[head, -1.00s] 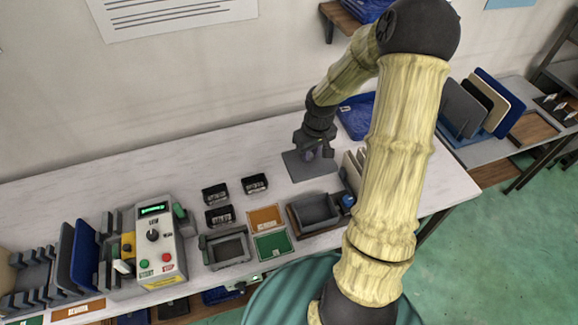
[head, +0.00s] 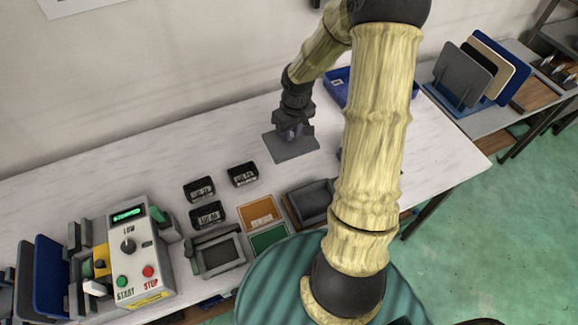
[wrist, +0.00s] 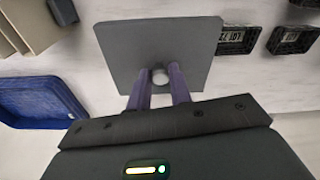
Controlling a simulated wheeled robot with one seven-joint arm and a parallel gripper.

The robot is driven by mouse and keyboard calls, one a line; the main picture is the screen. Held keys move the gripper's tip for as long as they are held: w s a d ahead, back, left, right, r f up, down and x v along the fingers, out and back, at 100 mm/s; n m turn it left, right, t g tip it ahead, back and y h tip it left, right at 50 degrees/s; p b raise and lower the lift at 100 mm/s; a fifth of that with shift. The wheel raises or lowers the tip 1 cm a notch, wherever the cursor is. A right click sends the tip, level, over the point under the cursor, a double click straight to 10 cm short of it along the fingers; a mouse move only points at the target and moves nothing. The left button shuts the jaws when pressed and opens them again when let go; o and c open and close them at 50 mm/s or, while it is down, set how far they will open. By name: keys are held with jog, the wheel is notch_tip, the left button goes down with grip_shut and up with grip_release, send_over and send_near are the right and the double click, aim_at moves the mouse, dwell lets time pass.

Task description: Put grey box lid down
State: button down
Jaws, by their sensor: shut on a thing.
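The grey lid (head: 282,153) is a flat square plate in the head view, over the back part of the white table (head: 110,163). It also shows in the wrist view (wrist: 150,40), with a small pale round knob (wrist: 160,77) near its near edge. My gripper (head: 291,135) is above the lid, its two purple fingers (wrist: 160,85) closed on the knob. The lid looks about level; I cannot tell whether it touches the table. An open grey box (head: 313,202) stands at the front, partly behind my arm.
Several small black bins (head: 242,174) stand left of the lid. A blue tray (wrist: 38,102) lies to its right in the head view. A control box (head: 135,250) with buttons stands at the front left. White table is bare behind the bins.

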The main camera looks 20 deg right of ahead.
aim_at(293, 141)
jog(key=shift+f, duration=0.35)
notch_tip(293, 141, down, 6)
jog(key=shift+w+a+f, duration=0.1)
dwell(0.3)
jog(key=shift+d, duration=0.2)
jog(key=shift+a+f+b, duration=0.1)
jog(key=shift+f+b, duration=0.25)
jog(key=shift+f, duration=1.5)
jog(key=shift+f, duration=0.15)
jog(key=c, duration=1.3)
grip_release()
